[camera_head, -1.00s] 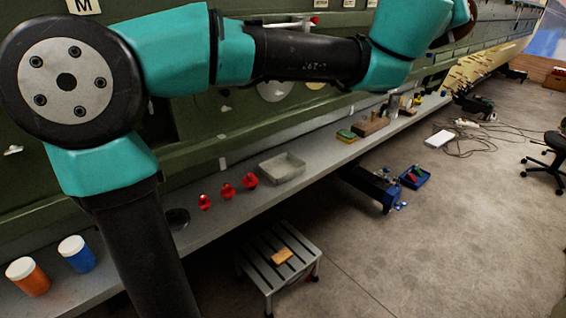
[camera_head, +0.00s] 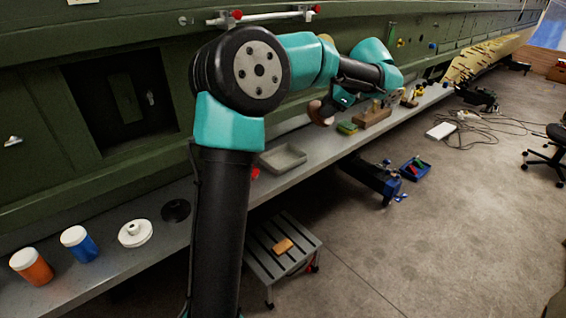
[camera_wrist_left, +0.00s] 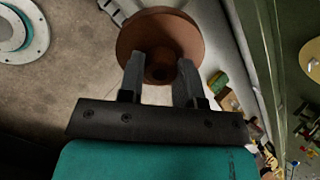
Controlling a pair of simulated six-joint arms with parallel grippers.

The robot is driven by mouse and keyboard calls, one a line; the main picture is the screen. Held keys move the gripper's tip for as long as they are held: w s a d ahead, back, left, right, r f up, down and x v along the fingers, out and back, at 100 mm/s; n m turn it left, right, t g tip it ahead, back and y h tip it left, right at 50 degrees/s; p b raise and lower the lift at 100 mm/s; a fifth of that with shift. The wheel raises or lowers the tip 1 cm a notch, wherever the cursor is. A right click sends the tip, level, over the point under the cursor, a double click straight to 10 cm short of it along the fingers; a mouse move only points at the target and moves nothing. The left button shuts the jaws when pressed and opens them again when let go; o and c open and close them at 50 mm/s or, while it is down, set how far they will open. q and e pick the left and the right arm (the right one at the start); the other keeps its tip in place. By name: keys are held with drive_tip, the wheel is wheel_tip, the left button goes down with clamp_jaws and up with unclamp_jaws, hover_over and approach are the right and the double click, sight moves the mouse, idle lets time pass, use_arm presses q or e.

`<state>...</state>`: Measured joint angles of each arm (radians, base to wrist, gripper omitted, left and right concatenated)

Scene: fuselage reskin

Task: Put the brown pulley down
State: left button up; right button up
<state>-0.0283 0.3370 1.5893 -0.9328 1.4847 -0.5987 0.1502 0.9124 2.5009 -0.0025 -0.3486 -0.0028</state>
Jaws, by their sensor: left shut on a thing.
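The brown pulley (camera_head: 320,113) is held in the air by my left gripper (camera_head: 338,101), near the long grey shelf (camera_head: 330,146). In the left wrist view the pulley (camera_wrist_left: 128,38) is a round brown disc with a hub. The two dark fingers of the left gripper (camera_wrist_left: 160,66) are closed on the hub. Floor shows below and to the left of the pulley there, with the shelf to its right. My right gripper is in neither view.
A grey tray (camera_head: 283,160) and a wooden block (camera_head: 373,117) with a green-and-yellow item (camera_head: 347,128) beside it stand on the shelf. A white disc (camera_head: 135,232), a dark disc (camera_head: 176,210), and blue (camera_head: 80,249) and orange (camera_head: 31,267) jars are at the left. A step stool (camera_head: 282,250) stands below.

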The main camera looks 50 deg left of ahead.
use_arm(q)
drive_tip(key=s+a+f+n+h, duration=0.2)
drive_tip(key=s+f+n, duration=0.4)
drive_tip(key=f, duration=0.3)
drive_tip(key=s+a+f+n+t+h, duration=0.1)
drive_tip(key=s+f+n+h, duration=0.3)
drive_tip(key=f+n, duration=0.5)
drive_tip(key=s+a, duration=0.1)
drive_tip(key=s, duration=0.1)
drive_tip(key=shift+s+a+h, duration=0.25)
drive_tip(key=shift+s+h, duration=0.05)
drive_tip(key=shift+s, duration=0.1)
hover_over(283, 162)
drive_tip(key=shift+w+a+f, duration=0.1)
drive_tip(key=shift+f, duration=0.7)
drive_tip(key=shift+f, duration=1.75)
